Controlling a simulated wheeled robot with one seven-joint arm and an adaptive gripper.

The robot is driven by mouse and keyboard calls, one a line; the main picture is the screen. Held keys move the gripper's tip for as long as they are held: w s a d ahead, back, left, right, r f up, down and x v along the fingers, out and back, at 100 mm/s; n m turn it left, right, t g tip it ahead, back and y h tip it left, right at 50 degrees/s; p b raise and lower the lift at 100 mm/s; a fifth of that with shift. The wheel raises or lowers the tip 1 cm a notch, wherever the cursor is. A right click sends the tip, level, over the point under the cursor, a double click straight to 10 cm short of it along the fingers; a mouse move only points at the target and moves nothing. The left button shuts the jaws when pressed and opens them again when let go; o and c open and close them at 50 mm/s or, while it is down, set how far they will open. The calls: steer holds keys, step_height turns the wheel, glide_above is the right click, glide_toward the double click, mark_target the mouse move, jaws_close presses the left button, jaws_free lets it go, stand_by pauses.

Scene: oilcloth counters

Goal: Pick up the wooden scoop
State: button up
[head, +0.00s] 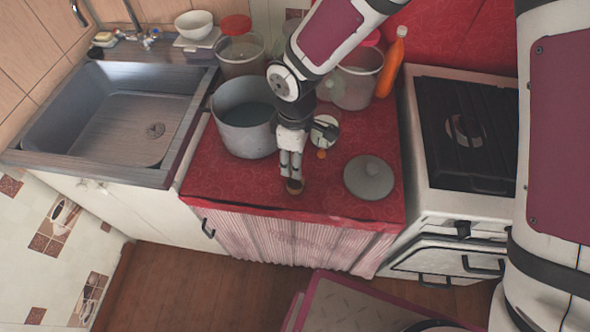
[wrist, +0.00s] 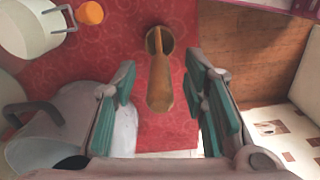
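The wooden scoop (wrist: 160,85) is brown, with a round end lying toward the top of the wrist view and a handle rising toward my gripper. In the head view the scoop (head: 294,187) shows small near the front edge of the red counter (head: 229,185), right below my gripper (head: 290,176). In the wrist view my gripper (wrist: 160,92) is open, with teal pads on either side of the scoop's handle. A gap shows between each pad and the handle, and nothing is held.
A grey pot (head: 246,139) stands left of my gripper. A pale mug (head: 325,131) and a small orange item (head: 321,154) are just behind right. A grey lid (head: 369,180) lies to the right. The sink (head: 120,120) and stove (head: 446,196) flank the counter.

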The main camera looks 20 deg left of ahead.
steer(key=shift+f, duration=1.1)
jaws_close()
